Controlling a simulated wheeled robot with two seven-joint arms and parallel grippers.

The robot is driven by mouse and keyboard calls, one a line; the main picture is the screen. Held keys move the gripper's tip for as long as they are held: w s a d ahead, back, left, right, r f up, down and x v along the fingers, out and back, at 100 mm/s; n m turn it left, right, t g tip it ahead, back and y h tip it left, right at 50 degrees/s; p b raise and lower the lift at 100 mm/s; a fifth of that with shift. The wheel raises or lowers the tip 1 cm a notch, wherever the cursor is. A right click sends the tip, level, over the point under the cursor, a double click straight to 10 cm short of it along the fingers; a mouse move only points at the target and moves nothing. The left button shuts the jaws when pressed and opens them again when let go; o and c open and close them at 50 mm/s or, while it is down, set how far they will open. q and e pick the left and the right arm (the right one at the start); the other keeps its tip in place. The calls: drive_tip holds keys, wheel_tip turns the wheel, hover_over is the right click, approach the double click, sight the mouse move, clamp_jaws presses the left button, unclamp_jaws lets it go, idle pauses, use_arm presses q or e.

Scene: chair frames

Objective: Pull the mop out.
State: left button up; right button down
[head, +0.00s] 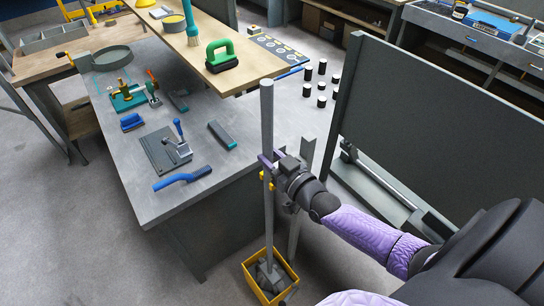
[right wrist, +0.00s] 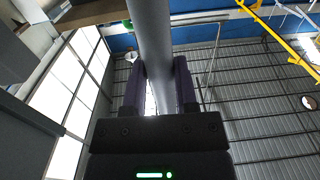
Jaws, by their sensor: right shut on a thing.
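The mop (head: 267,130) has a long grey handle and stands nearly upright, its grey head (head: 270,272) inside a yellow bucket (head: 262,293) on the floor. My right gripper (head: 268,165) is shut on the mop handle at about mid-height, beside the table corner. In the right wrist view the grey handle (right wrist: 151,40) passes between the two dark purple fingers. The mop head is partly hidden by the bucket's walls. My left gripper is not in the head view.
A grey worktable (head: 190,210) stands left of the handle, with tools and a blue-handled brush (head: 183,178) on it. A wooden shelf board (head: 250,68) with a green-handled brush (head: 220,55) is close behind the handle's top. A dark panel (head: 430,120) stands to the right.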

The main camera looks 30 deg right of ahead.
drive_tip(key=shift+a+r, duration=0.15)
drive_tip(key=shift+a, duration=0.15)
